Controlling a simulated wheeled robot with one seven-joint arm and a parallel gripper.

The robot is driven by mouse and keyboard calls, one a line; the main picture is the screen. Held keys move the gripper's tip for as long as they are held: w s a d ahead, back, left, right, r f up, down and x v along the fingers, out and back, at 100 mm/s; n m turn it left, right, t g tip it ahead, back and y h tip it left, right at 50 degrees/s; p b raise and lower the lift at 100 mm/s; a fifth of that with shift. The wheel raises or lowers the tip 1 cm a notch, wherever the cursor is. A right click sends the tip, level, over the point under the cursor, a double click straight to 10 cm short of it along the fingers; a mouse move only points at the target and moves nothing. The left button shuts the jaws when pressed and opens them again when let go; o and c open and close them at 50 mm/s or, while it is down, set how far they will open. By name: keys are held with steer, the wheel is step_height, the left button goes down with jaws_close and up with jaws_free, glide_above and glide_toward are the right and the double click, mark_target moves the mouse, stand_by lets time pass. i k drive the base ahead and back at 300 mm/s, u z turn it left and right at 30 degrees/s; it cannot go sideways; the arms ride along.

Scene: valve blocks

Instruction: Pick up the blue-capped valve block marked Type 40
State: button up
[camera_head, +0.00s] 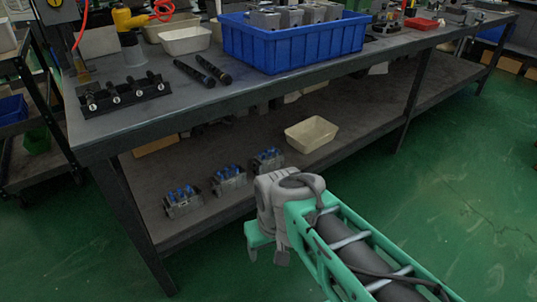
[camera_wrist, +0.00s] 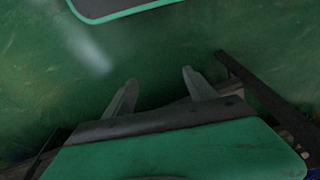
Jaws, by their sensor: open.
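Three blue-capped valve blocks stand in a slanting row on the lower shelf in the head view. They are the left block (camera_head: 182,202), the middle block (camera_head: 229,180) and the right block (camera_head: 267,161). Each is a grey body with several blue caps on top. Their type markings are too small to read, so I cannot tell which is Type 40.
The grey lower shelf (camera_head: 350,150) also holds a cream bin (camera_head: 311,134). The workbench top (camera_head: 150,106) overhangs it, with a blue crate (camera_head: 292,46) and a dark block with black knobs (camera_head: 123,96). Table legs stand at left (camera_head: 128,215) and right (camera_head: 411,98). Green floor lies open at right.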

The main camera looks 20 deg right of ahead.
mark_target(271, 160)
steer(key=u, duration=3.6)
steer(key=k, duration=1.75)
steer(key=z, duration=1.5)
steer(key=i, duration=0.5)
